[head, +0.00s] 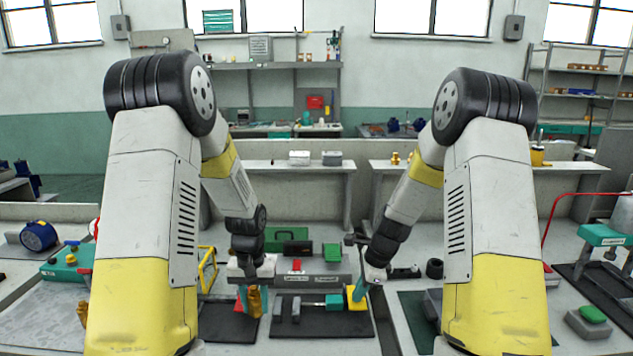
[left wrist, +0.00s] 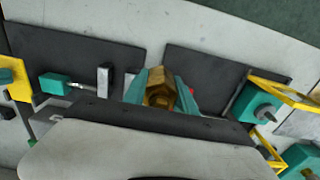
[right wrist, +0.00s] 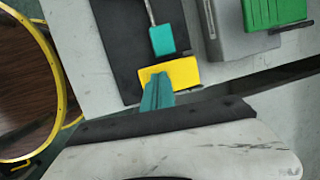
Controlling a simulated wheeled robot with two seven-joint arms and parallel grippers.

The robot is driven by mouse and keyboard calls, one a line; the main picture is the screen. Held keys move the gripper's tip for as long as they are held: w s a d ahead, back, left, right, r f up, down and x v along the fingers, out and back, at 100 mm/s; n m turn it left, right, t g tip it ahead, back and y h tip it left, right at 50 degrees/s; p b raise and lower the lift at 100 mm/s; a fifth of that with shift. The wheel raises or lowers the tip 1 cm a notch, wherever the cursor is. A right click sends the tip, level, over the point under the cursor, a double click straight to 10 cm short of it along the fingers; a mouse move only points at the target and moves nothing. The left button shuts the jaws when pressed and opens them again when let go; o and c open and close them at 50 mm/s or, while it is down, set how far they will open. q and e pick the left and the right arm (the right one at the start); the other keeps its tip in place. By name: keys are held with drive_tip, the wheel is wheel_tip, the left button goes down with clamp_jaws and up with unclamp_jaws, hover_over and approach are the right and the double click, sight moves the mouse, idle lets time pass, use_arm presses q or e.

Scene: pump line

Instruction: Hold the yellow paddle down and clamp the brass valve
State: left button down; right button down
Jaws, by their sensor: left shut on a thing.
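The left wrist view shows the valve (left wrist: 160,92) between the teal fingertips (left wrist: 162,88). The yellow paddle (head: 356,299) is at the right end of the clamp station; it also shows in the right wrist view (right wrist: 182,73). My right gripper (right wrist: 157,90) is shut and empty, its teal fingertips over or against the paddle's near edge. Whether they press it down cannot be told. A teal-handled clamp rod (head: 331,301) and grey jaw blocks (head: 295,308) lie left of the paddle.
Dark mats (head: 320,322) lie under the station. A green box (head: 332,252) and a green case (head: 287,236) stand behind. A yellow frame (head: 208,268) stands left of my left gripper. In the right wrist view, a grey block with a green top (right wrist: 270,12) sits close to the paddle.

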drive_tip(key=shift+f, duration=0.95)
drive_tip(key=shift+s, duration=0.1)
use_arm(q)
drive_tip(key=w+d+r, duration=0.4)
drive_tip(key=w+d, duration=0.1)
drive_tip(key=d, duration=0.3)
drive_tip(key=shift+d+f, duration=0.1)
drive_tip(key=shift+f, duration=2.45)
drive_tip(key=shift+f, duration=0.65)
